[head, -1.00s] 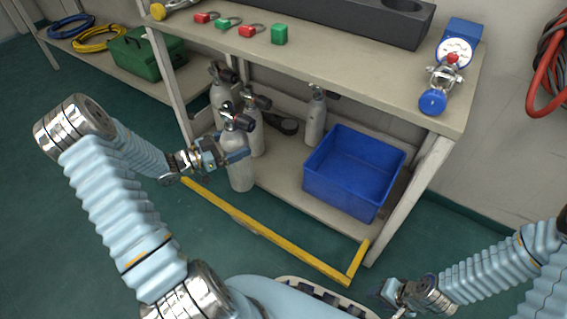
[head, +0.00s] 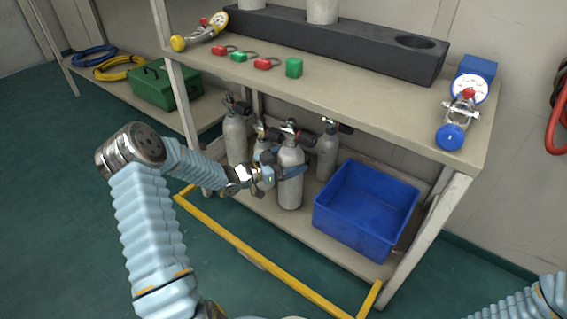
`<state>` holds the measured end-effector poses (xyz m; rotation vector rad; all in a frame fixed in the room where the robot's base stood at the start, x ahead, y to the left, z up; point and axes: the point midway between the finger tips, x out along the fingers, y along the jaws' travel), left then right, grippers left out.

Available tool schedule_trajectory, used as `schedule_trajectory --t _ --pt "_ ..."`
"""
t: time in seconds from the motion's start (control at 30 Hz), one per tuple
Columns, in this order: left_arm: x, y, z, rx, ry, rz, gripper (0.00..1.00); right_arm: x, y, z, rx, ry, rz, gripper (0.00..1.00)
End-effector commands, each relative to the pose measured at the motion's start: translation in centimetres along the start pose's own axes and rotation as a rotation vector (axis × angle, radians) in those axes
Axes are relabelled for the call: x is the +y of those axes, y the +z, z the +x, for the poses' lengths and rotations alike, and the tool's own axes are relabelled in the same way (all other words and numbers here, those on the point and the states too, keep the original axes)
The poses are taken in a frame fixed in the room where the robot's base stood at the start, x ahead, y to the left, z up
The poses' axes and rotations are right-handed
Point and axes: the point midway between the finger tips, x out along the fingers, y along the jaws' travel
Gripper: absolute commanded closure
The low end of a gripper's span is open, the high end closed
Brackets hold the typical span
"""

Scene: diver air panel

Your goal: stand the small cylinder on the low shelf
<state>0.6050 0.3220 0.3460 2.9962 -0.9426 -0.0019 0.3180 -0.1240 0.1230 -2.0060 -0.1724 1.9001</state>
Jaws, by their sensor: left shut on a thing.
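My left gripper (head: 279,174) is shut around the body of a grey small cylinder (head: 291,185) with a black valve on top. The cylinder is upright, at the front of the low shelf (head: 330,243). I cannot tell whether its base touches the shelf board. Several similar cylinders stand behind it: one at the left (head: 235,138), one partly hidden (head: 261,150) and one to the right (head: 327,153). My right gripper is out of view; only part of that arm shows at the lower right.
A blue bin (head: 345,228) stands on the low shelf, right of the held cylinder. A yellow rail (head: 250,252) runs in front near the floor. The upper bench top (head: 345,93) overhangs the shelf, and a bench leg (head: 188,125) stands at the left.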

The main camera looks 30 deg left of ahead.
Motion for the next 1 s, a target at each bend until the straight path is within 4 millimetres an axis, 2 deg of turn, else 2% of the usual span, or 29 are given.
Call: schedule_trajectory --t 0.27,0.3,0.4,0.83,0.87,0.9,1.0 --pt "0.0 -0.2 3.4 0.008 0.003 0.003 0.94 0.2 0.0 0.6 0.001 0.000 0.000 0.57" --pt "0.0 0.5 3.2 0.006 0.001 0.001 0.94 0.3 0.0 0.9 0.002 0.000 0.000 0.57" --pt "0.0 1.1 3.2 0.007 0.000 0.002 0.94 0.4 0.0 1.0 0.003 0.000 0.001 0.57" --pt "0.0 1.4 3.2 0.007 0.001 0.002 0.94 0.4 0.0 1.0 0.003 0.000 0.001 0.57" --pt "0.0 1.8 3.1 0.000 0.000 0.000 0.06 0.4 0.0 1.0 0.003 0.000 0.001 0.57" --pt "0.0 1.8 3.1 0.000 0.000 0.000 0.00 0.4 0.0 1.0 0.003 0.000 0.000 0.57" --pt "0.0 1.8 3.1 0.001 0.000 0.000 0.00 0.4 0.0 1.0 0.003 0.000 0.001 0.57"
